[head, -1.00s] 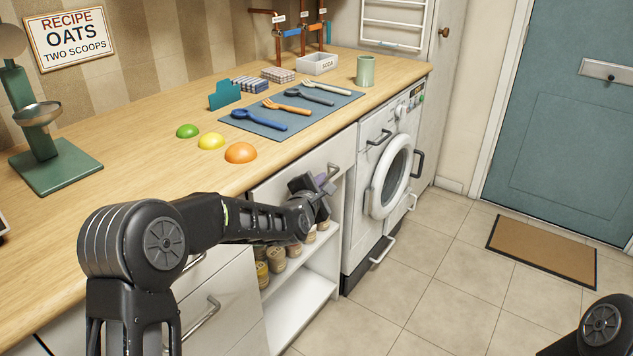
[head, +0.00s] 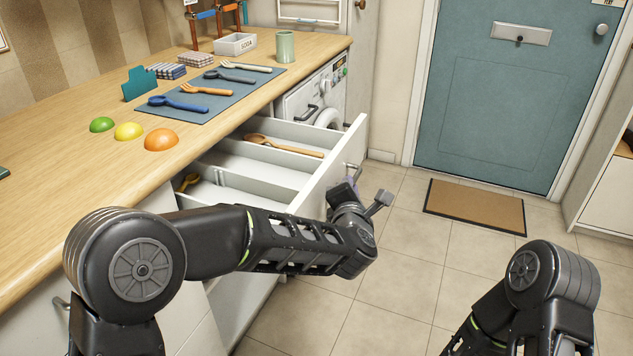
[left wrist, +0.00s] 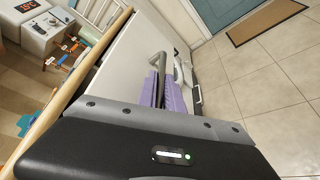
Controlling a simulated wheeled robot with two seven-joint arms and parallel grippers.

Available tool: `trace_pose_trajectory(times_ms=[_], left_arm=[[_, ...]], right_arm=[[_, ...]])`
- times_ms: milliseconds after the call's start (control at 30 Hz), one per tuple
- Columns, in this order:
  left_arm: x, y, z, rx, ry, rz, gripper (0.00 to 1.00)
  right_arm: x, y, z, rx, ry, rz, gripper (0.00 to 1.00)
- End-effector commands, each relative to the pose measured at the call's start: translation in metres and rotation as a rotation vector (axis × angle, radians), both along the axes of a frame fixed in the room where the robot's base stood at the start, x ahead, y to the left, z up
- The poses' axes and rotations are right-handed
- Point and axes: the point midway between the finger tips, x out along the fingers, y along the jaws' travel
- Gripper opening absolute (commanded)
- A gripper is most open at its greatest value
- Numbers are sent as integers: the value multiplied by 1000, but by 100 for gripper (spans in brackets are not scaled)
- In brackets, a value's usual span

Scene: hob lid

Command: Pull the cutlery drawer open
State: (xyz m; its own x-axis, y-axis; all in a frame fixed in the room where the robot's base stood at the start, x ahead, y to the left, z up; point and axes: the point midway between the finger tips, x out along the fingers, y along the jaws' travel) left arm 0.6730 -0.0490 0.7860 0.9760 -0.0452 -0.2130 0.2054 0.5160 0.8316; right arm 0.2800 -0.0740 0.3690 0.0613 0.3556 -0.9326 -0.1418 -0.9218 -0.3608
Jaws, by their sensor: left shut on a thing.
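The cutlery drawer (head: 325,175) is pulled out from under the worktop, with its white compartments showing in the head view. A wooden spoon (head: 285,147) lies in its far compartment, and a yellowish utensil (head: 188,182) lies near the left end. My left gripper (head: 350,188) is at the outside of the drawer front, at its bar handle (head: 356,172). In the left wrist view, its purple finger pads (left wrist: 174,98) are shut on the metal handle (left wrist: 158,62). My right arm shows at the lower right, but its gripper is out of view.
The worktop (head: 60,145) holds a blue mat (head: 215,103) with utensils and green, yellow and orange domes (head: 161,139). The washing machine (head: 300,100) stands beyond the drawer. Tiled floor (head: 420,260) in front of the drawer is clear, with a brown doormat (head: 475,207) farther off.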

Motion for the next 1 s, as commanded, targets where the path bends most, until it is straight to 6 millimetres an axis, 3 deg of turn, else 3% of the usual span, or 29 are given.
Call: trace_pose_trajectory(times_ms=[100,400,600,933,967,1000], left_arm=[[-13,-32,-4,0,4,-7,0],[-31,-79,-3,0,4,-4,0],[-35,-89,-2,2,3,-2,0],[-35,-90,-2,1,3,-2,0],[-35,-90,-2,1,3,-2,12],[-35,-90,-2,1,3,-2,15]], right_arm=[[0,0,-4,0,0,0,36],[0,0,-8,0,0,-1,36],[0,0,-9,0,0,-1,36],[0,0,-9,0,0,-1,36],[0,0,-9,0,0,-1,36],[0,0,-9,0,0,-1,36]])
